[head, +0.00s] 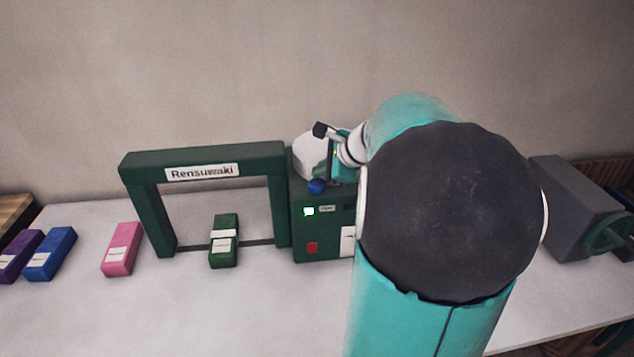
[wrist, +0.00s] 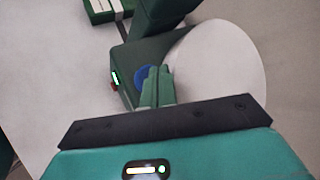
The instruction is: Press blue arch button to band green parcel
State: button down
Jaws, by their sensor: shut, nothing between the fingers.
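The dark green arch (head: 203,158) stands on the white table with a control box (head: 297,225) at its right leg. The blue button (head: 317,187) is on top of the box; the wrist view shows it too (wrist: 141,76). My gripper (head: 328,177) is shut and empty, its tips over or against the button's edge. I cannot tell whether they touch it. In the wrist view my fingers (wrist: 160,80) partly cover the button. The green parcel (head: 223,255) lies under the arch, with a white label and a white strip across it; part of it shows in the wrist view (wrist: 97,14).
A red button (head: 311,248) and lit green screen (head: 309,211) are on the box front. A white round part (head: 308,154) stands behind it. Pink (head: 121,255), blue (head: 50,262) and purple (head: 20,258) parcels lie left. A grey machine (head: 570,205) stands right.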

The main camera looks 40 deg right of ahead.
aim_at(321, 184)
jog(key=shift+r, duration=2.55)
